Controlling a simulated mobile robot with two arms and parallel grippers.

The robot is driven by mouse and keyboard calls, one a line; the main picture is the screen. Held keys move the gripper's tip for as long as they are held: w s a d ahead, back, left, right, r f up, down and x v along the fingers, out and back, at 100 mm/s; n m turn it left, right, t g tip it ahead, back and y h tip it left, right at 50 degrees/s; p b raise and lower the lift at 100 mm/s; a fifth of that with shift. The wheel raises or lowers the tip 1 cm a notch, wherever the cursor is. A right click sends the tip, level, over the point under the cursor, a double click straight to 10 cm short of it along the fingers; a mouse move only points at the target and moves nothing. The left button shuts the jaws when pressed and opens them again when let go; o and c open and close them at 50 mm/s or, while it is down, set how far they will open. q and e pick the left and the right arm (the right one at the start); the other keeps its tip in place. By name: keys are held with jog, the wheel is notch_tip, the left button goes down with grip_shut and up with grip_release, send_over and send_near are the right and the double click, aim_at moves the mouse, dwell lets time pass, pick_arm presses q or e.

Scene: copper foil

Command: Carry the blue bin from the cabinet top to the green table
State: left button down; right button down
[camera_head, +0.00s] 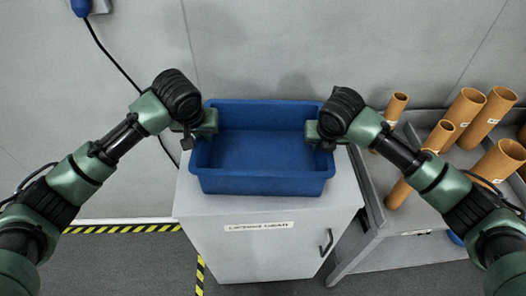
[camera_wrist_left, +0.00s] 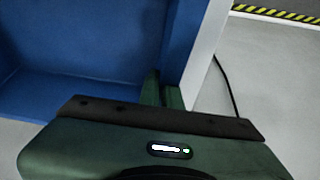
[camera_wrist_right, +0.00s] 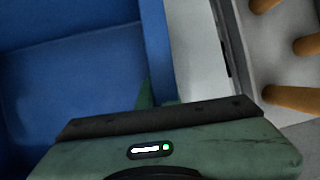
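The blue bin (camera_head: 262,185) is upright and empty at the cabinet top (camera_head: 343,192); I cannot tell whether a small gap lies under it. My left gripper (camera_head: 205,127) is at its left wall. In the left wrist view the fingers (camera_wrist_left: 163,92) sit closely on both sides of the bin wall (camera_wrist_left: 180,35). My right gripper (camera_head: 318,133) is at the right wall. In the right wrist view its fingers (camera_wrist_right: 158,98) straddle that wall (camera_wrist_right: 155,45) closely. Both look shut on the walls. The green table is not in view.
A grey bench (camera_head: 400,240) with several upright brown tubes (camera_head: 465,105) stands close on the right of the cabinet. A grey wall (camera_head: 260,50) is behind. A black cable (camera_head: 110,55) hangs at the left. Yellow-black tape (camera_head: 120,228) marks the floor.

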pick_arm(q)
jog(key=shift+r, duration=0.1)
pick_arm(e)
jog(key=shift+r, duration=0.15)
